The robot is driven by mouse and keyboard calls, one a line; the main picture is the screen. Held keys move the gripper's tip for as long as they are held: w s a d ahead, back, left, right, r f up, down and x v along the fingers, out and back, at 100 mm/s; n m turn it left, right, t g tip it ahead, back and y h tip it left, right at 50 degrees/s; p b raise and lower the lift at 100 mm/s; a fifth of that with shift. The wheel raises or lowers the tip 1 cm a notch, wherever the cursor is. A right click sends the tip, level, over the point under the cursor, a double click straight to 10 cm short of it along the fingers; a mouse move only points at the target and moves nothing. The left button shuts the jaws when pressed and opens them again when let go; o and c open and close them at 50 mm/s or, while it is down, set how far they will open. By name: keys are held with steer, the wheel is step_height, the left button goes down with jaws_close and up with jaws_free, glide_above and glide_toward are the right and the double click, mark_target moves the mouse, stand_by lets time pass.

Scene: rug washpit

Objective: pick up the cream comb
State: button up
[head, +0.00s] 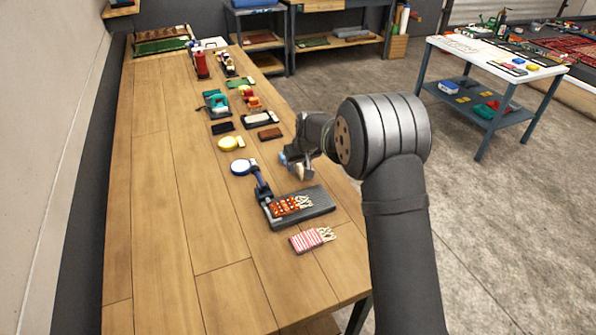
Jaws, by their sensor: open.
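My gripper (293,165) is open above the right side of the wooden bench, pointing down and partly hidden by its own arm. A small cream-tan shape (300,172) shows at its fingertips. It may be the cream comb, but it is too small to tell whether it is a comb or part of the gripper. No other cream comb can be made out clearly.
Below the gripper, a dark board (318,203) carries a red patterned fringed sample (291,205). A red-striped fringed sample (307,240) lies nearer. The bench's left side is clear.

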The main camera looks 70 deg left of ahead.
steer(key=shift+x, duration=0.85)
steer(key=shift+c, duration=0.2)
jaws_close()
steer(key=shift+r, duration=0.1)
steer(key=shift+r, duration=0.45)
steer(key=r, duration=0.3)
steer(key=shift+w+d+r, duration=0.15)
steer(key=shift+w+r, duration=0.1)
steer(key=shift+r, duration=0.1)
steer(key=w+d+r, duration=0.6)
steer(key=w+d, duration=0.1)
steer(key=w, duration=0.1)
steer(key=shift+d+r, duration=0.2)
steer(key=shift+d, duration=0.1)
